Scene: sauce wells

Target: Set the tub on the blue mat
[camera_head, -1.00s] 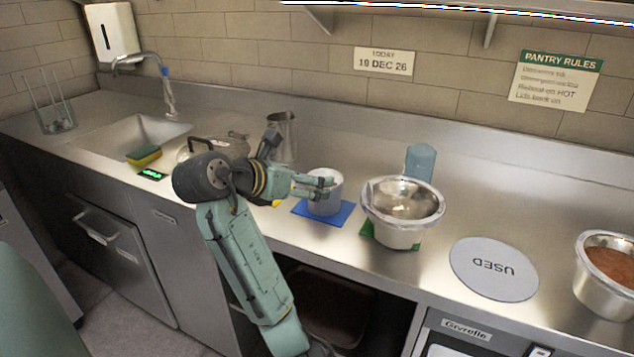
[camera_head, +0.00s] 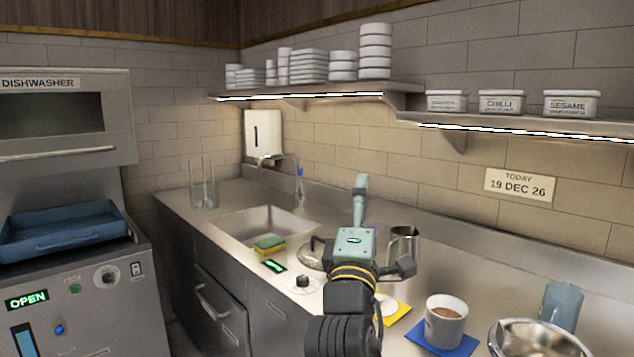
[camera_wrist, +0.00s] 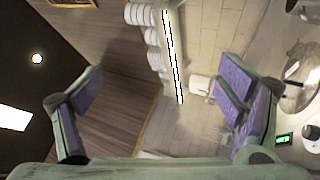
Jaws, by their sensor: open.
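The tub (camera_head: 446,320), a pale grey round pot with brown contents, stands upright on the blue mat (camera_head: 420,342) near the counter's front edge. The mat shows around its base. My gripper (camera_head: 360,190) is raised to the left of the tub, clear of it, and points away towards the back wall. In the wrist view my gripper (camera_wrist: 157,95) has its purple-padded fingers spread wide with nothing between them. The tub and mat are not in the wrist view.
A yellow mat (camera_head: 399,312) with a white item lies left of the tub. A metal jug (camera_head: 404,244) stands behind. A steel bowl (camera_head: 530,340) and a blue container (camera_head: 562,304) are at right. Shelves (camera_head: 400,92) hang above. The sink (camera_head: 262,224) is at left.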

